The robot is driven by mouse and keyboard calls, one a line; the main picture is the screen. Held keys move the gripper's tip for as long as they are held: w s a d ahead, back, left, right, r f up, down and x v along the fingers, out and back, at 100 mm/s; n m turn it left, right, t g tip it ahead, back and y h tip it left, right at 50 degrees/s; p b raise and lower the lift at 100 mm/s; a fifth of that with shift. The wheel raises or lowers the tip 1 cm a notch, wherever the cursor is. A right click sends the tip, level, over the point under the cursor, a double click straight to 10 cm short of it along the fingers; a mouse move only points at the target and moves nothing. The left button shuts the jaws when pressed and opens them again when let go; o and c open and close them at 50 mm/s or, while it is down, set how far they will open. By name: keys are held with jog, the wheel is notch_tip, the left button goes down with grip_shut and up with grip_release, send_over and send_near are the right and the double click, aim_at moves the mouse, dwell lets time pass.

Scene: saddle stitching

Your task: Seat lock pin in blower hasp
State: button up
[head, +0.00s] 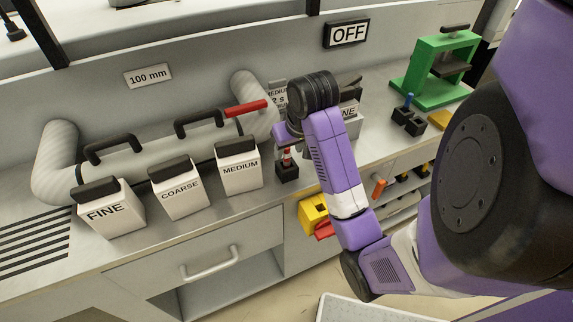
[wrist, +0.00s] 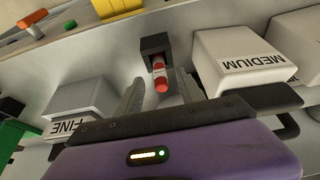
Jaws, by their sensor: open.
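A red pin with a pale band (wrist: 160,76) stands in a small black block (wrist: 154,44) in the wrist view. In the head view the red pin (head: 287,157) and black block (head: 287,173) are at the counter's front edge, right of the MEDIUM box. My gripper (wrist: 159,92) is open, with its two grey fingers on either side of the pin; I cannot tell if they touch it. In the head view my gripper (head: 288,147) is just above the block, partly hidden by my arm. I cannot clearly make out the blower hasp.
FINE (head: 109,207), COARSE (head: 180,188) and MEDIUM (head: 239,165) boxes stand left of the block. Behind them is a grey duct (head: 150,155) with black handles and a red lever (head: 246,107). A green press (head: 437,72) stands right. An OFF sign (head: 346,33) hangs above.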

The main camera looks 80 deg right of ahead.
aim_at(287, 161)
jog(key=shift+b+x, duration=0.8)
jog(key=shift+x, duration=1.15)
grip_shut()
